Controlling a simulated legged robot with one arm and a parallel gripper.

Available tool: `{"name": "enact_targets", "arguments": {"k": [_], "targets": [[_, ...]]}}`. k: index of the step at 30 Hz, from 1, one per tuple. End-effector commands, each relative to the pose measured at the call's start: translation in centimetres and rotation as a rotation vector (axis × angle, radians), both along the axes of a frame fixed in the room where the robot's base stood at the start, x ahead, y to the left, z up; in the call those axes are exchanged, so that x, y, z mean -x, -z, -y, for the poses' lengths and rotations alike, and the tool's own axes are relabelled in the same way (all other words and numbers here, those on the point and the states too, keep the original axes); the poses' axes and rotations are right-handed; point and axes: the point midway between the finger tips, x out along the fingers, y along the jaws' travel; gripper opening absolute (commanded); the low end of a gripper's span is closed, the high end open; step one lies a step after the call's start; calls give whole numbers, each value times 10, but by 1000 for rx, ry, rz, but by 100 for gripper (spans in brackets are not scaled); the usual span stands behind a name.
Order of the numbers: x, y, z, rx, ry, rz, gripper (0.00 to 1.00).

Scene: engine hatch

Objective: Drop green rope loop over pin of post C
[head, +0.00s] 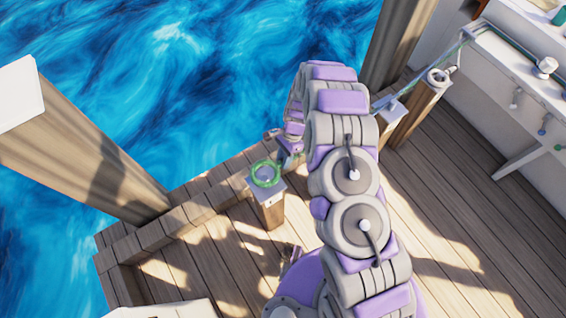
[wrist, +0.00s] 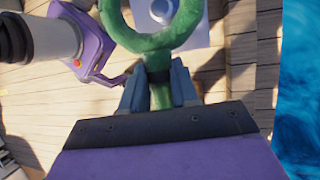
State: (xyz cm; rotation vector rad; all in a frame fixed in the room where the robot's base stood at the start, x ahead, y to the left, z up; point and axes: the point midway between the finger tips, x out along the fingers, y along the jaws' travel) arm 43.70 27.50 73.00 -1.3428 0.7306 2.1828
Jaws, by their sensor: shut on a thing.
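A green rope loop (head: 265,174) shows over the grey-capped top of a short wooden post (head: 271,214) in the head view. In the wrist view the loop (wrist: 113,22) appears as a thick green ring, cut off by the top edge. A pale round pin (wrist: 163,9) on the light cap (wrist: 216,50) shows inside the ring's opening. My gripper (wrist: 159,84) is shut on the rope's tail, just below the ring. I cannot tell whether the loop rests on the cap or hangs above it. No letter on the post is readable.
Two more short posts (head: 392,111) (head: 424,104) stand farther right, with a teal rope (head: 408,86) running past them. A thick wooden pile (head: 80,150) rises at left. Blue water (head: 190,80) lies beyond the dock edge. A white counter (head: 515,85) stands at right. Planks in front are largely clear.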

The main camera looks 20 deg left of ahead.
Motion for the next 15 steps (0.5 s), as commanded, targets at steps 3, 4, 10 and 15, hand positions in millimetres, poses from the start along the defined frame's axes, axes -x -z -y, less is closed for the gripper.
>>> {"name": "enact_targets", "arguments": {"k": [3,4,10,15], "targets": [[-1,-21,-2,1,0,1,0],[-1,-23,-2,1,1,1,0],[0,-34,-1,2,0,-2,0],[0,-43,1,0,0,-1,0]]}}
